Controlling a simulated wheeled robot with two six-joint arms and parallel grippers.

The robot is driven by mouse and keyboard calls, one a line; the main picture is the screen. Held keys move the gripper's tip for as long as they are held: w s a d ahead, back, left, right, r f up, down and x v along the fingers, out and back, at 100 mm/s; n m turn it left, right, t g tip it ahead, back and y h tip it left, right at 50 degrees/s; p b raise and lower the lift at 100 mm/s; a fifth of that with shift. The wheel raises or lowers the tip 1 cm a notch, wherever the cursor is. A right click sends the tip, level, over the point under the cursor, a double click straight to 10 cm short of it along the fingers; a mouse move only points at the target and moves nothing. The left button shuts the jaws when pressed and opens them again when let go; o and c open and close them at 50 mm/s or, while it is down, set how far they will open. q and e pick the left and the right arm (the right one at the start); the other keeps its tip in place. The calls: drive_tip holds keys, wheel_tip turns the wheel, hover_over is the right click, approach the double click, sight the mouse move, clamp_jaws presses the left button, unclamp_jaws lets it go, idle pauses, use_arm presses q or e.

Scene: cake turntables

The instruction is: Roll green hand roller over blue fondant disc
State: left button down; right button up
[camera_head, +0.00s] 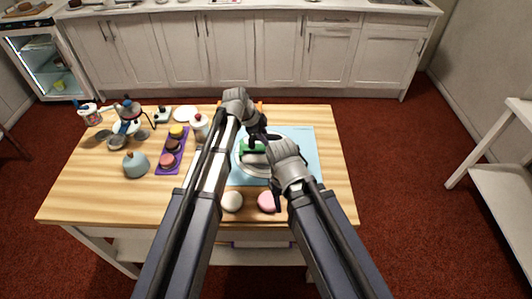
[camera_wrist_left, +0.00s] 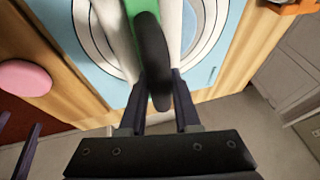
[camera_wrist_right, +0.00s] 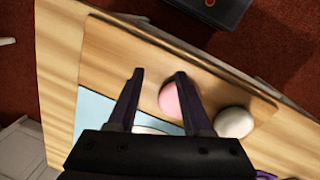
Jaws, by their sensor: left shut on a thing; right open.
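The green roller (camera_head: 250,146) lies over the round turntable (camera_head: 283,138) in the head view. In the left wrist view its green barrel (camera_wrist_left: 140,14) shows at the top, with a dark handle (camera_wrist_left: 153,62) pointing towards me. My left gripper (camera_head: 261,138) is shut on this handle; its fingers (camera_wrist_left: 160,88) flank it in the left wrist view. My right gripper (camera_wrist_right: 158,74) is open and empty, near a pink disc (camera_wrist_right: 171,100).
A light blue mat (camera_head: 305,165) lies under the turntable. The pink disc and a white disc (camera_head: 232,201) sit on a wooden board at the front edge.

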use_arm(q)
drive_tip(key=shift+w, duration=1.25)
drive_tip(key=shift+w, duration=0.95)
drive_tip(key=shift+s+f, duration=0.1)
drive_tip(key=shift+s, duration=1.2)
